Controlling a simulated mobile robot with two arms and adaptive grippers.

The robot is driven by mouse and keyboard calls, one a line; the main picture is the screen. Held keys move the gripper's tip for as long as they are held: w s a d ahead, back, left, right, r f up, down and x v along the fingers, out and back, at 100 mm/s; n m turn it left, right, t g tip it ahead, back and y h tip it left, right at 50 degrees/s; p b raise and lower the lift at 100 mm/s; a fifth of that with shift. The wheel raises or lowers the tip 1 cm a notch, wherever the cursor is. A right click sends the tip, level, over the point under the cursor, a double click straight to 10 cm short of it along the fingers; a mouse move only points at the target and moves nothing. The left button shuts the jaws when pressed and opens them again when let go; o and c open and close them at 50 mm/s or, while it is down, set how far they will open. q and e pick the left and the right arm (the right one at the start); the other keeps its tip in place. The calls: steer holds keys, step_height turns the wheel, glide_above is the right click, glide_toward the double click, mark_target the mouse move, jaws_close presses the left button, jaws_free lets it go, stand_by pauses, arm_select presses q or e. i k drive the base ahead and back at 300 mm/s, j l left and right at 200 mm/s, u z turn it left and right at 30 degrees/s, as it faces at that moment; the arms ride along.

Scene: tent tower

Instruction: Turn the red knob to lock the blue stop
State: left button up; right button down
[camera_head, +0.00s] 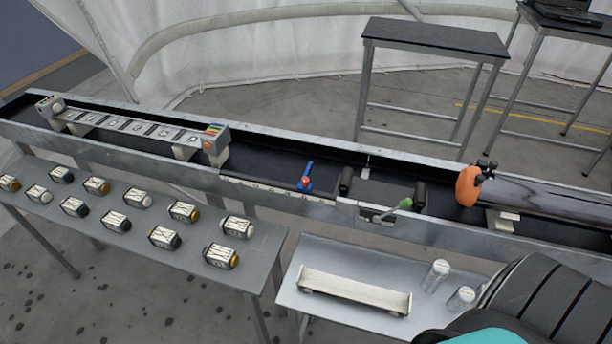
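The blue stop (308,169) stands upright at the front rail of the long trough, near the middle of the picture. The red knob (305,181) is a small red spot low on the blue stop, at the rail. It is too small to tell how far it is turned. Neither my left nor my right gripper shows in the head view, and nothing touches the stop or the knob.
The trough (112,154) runs across the view. A table with several small blocks (165,237) stands front left. A white tray (352,291) and two clear jars lie front right.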

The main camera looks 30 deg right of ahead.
mark_target(305, 181)
steer(key=k+l+z, duration=0.1)
steer(key=z, duration=0.3)
steer(key=l+z, duration=0.2)
steer(key=z, duration=0.2)
